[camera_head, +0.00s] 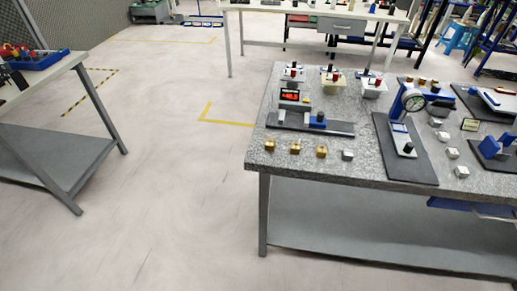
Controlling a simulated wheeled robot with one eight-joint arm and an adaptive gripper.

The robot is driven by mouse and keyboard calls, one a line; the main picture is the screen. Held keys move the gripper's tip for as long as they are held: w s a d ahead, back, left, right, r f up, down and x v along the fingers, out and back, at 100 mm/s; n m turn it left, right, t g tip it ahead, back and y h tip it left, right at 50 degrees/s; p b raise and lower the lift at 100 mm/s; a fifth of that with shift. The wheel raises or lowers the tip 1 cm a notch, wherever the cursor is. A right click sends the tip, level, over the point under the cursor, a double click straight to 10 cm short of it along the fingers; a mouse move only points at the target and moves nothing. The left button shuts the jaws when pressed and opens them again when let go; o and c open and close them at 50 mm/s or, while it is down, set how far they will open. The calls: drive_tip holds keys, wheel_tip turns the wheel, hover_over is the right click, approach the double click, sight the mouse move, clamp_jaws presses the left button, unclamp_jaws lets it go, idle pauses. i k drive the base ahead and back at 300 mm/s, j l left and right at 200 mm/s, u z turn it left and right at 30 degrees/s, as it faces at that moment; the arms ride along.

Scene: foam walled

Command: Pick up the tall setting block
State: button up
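I cannot tell which block is the tall setting block; the blocks look small at this distance. A row of brass-coloured blocks, left (269,145), middle (295,148) and right (321,152), stands along the front edge of the grey granite-topped table (375,172). A silver-grey block (347,155) stands at the right end of that row. Several more silver blocks, one of them nearest the front (461,171), form a line right of the dial gauge stand (408,135). My gripper is not in view.
A digital readout (290,96) and a dark plate with a blue fixture (317,121) stand behind the brass row. A blue fixture (492,147) is at the right. A workbench (45,85) stands at the left. Open floor (175,180) lies between the tables.

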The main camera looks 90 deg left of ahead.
sight(347, 154)
drive_tip(key=u, duration=2.9)
drive_tip(key=j+z, duration=0.1)
drive_tip(key=z, duration=0.35)
